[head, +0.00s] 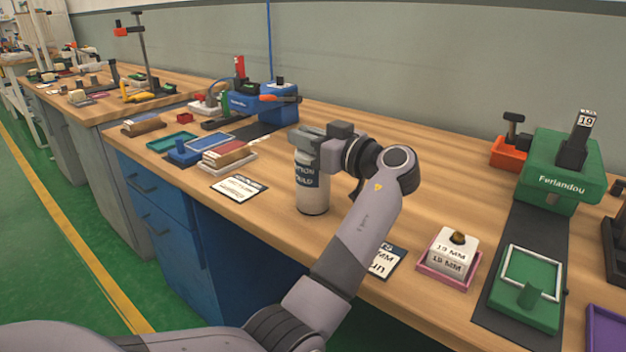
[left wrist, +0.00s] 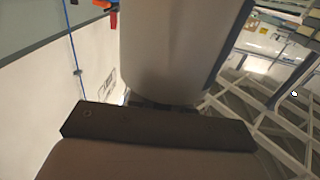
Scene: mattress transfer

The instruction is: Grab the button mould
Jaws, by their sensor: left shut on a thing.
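The button mould (head: 313,196) is a pale upright cylinder with a dark label, partly readable as "…TON …ULD". In the head view it is near the middle, over the front part of the wooden bench. My left gripper (head: 312,150) is shut on its upper part, and the fingers hide its top. Its base is at or very close to the bench top; I cannot tell if it touches. In the left wrist view, large grey and dark close-up shapes fill the middle, and I cannot tell the mould there for sure. My right gripper is not in view.
The wooden bench (head: 400,165) has clear room behind the mould. A blue machine (head: 263,103) stands at the left and a green machine (head: 563,170) at the right. A white "19 MM" block (head: 452,258) sits in a pink tray. A printed card (head: 239,188) lies left of the mould.

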